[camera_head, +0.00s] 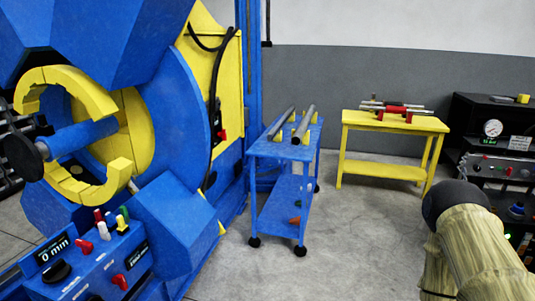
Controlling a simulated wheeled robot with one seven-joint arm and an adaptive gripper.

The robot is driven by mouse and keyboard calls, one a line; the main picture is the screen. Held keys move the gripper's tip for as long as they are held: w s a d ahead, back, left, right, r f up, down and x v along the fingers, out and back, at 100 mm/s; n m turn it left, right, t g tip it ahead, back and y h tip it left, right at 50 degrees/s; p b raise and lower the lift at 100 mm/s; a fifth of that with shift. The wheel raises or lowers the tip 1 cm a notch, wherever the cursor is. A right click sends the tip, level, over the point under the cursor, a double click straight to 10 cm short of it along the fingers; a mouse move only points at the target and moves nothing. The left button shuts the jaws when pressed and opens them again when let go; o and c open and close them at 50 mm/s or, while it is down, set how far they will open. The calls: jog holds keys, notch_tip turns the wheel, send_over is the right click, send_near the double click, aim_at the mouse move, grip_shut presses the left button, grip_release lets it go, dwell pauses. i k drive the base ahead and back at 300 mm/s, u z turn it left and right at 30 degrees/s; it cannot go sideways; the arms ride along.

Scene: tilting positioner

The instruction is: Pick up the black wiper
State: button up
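I cannot make out a black wiper for certain. Small dark parts lie with red and silver tools (396,108) on the yellow table (395,124), too small to name. My arm, in a beige cover with a dark rounded joint, comes in at the lower right. My gripper is outside the picture, so its fingers and anything in them are hidden.
A blue positioner (180,215) with a yellow clamp ring (122,172) and a control panel (88,262) fills the left. A blue wheeled cart (283,150) holds two dark grey bars (304,124). Black equipment (490,112) stands at right. The middle floor is clear.

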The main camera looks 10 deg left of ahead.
aim_at(42, 122)
jog(key=u, duration=0.25)
jog(key=i, duration=1.45)
jog(key=u, duration=1.55)
jog(key=i, duration=0.8)
jog(key=u, duration=1)
jog(key=i, duration=0.3)
jog(key=u, duration=0.2)
